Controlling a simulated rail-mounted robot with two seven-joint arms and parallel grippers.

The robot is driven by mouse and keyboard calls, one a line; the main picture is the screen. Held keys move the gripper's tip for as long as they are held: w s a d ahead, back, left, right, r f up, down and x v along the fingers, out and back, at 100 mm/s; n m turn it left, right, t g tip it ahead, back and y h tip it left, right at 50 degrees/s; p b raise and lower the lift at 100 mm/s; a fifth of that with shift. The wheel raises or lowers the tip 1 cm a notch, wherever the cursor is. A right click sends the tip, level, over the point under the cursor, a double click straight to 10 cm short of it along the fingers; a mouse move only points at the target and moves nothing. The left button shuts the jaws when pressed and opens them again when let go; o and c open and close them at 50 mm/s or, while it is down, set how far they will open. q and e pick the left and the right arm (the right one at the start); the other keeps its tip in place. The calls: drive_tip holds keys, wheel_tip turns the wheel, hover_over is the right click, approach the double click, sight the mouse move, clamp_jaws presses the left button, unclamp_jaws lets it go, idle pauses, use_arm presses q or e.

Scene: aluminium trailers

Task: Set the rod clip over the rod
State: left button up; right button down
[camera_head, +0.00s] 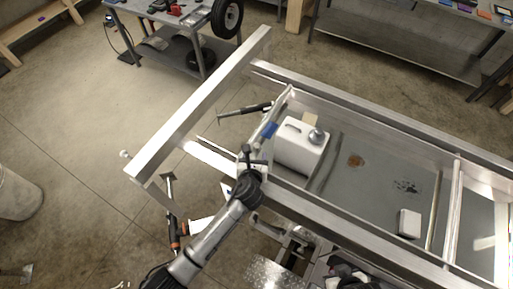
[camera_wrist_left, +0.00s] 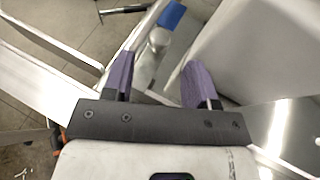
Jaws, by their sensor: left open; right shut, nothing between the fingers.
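My left gripper (camera_head: 257,150) is over the near left corner of the trailer bed, at the end of the arm from the lower left. Its two purple fingers (camera_wrist_left: 158,82) stand apart in the left wrist view, with nothing held between them. A small blue piece (camera_head: 269,130) lies on or against a thin pale bar (camera_head: 283,103) just beyond the gripper; it also shows in the left wrist view (camera_wrist_left: 172,14). A rounded silvery part (camera_wrist_left: 158,40) shows beyond the fingers. I cannot tell which piece is the rod clip. My right gripper is out of view.
A white jug (camera_head: 299,146) stands in the bed close right of the gripper. A white block (camera_head: 409,223) lies farther right. A long aluminium beam (camera_head: 200,100) crosses the trailer's left end. A cart with a tyre (camera_head: 227,17) stands behind. Floor at left is mostly clear.

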sight(257, 147)
use_arm(q)
drive_tip(key=shift+x, duration=2.5)
clamp_jaws()
